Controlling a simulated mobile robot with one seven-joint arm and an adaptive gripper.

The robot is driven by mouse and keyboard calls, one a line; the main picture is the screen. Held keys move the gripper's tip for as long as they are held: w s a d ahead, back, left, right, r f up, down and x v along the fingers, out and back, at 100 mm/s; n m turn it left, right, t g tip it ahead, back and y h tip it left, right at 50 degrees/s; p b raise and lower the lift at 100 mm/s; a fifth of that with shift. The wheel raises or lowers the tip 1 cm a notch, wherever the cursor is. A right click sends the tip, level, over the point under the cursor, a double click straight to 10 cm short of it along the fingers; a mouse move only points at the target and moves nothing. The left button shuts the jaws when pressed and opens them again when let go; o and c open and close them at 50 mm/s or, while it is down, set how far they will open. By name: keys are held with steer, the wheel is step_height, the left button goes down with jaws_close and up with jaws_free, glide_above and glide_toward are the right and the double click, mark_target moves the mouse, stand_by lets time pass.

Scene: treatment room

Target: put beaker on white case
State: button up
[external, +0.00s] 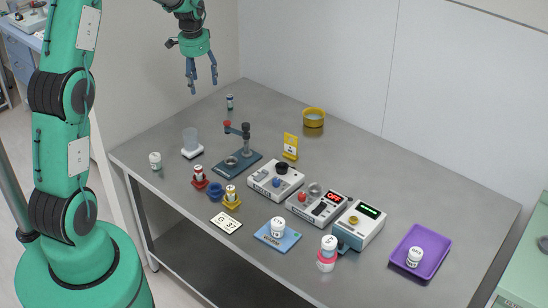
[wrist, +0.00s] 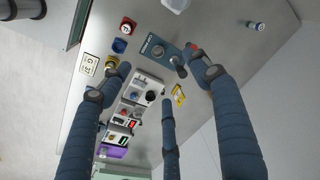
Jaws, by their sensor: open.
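A translucent beaker (external: 190,136) stands upright at the left of the grey table. It appears to stand on a small white case (external: 193,153), though its base edge is hard to make out. In the wrist view a pale white piece of this pair (wrist: 175,4) is cut off by the top edge; I cannot tell which part it is. My gripper (external: 203,89) is open and empty, high above the far left part of the table, fingers pointing down. It is well above and apart from the beaker. In the wrist view its fingers (wrist: 158,66) are spread.
A blue stand (external: 237,163) is right of the beaker, with a yellow sign (external: 290,147) beyond. A white jar (external: 155,160) is to its left. Instruments (external: 317,204), a purple tray (external: 420,250) and a yellow bowl (external: 314,118) occupy the right and back. The far left corner is mostly clear.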

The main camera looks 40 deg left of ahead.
steer(key=s+d+r+n+t, duration=0.1)
steer(key=s+d+r+t, duration=0.1)
steer(key=s+d+r, duration=1.4)
steer(key=s+d+r+n+t, duration=0.1)
steer(key=s+d, duration=0.4)
steer(key=s, duration=0.6)
steer(key=s+d+r+n+t, duration=0.1)
steer(key=s+d+r, duration=0.1)
steer(key=s+d, duration=0.4)
steer(key=s, duration=0.5)
steer(key=shift+h, duration=0.3)
step_height(320, 180, down, 11)
steer(key=b, duration=1.1)
